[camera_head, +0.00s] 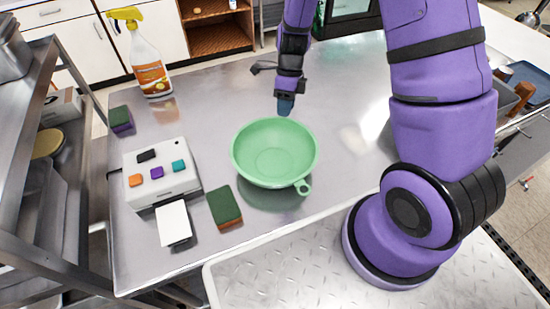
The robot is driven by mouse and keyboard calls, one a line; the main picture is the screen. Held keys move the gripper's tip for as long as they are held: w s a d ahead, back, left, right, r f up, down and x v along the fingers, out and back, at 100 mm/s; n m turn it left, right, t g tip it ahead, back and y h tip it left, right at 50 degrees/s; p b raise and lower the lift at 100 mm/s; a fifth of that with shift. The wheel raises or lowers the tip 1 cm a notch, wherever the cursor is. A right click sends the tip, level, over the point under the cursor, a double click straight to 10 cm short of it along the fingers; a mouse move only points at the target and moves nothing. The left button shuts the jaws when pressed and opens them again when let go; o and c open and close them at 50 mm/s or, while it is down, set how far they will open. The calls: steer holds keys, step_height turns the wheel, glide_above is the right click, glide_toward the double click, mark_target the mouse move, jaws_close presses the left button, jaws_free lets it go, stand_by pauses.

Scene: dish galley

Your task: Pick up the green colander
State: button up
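The green colander (274,153) sits upright on the metal table, a little left of the picture's middle. It is round and looks empty, with a small ring tab at its lower right rim. My gripper (286,105) hangs over the colander's far rim, pointing down. Only a narrow blue-grey tip shows, so I cannot tell whether its fingers are apart. I cannot tell whether the tip touches the rim. Nothing is visibly held.
A green-brown sponge (225,207) and a white box with coloured buttons (160,173) lie left of the colander. A spray bottle (149,65) and another sponge (121,120) stand farther back left.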

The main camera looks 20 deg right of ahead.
mark_target(283, 121)
steer(key=shift+a+x, duration=0.1)
steer(key=shift+x, duration=1.2)
steer(key=shift+a+x, duration=0.15)
steer(key=shift+x, duration=1.15)
steer(key=shift+s, duration=0.1)
steer(key=shift+c, duration=0.5)
jaws_close()
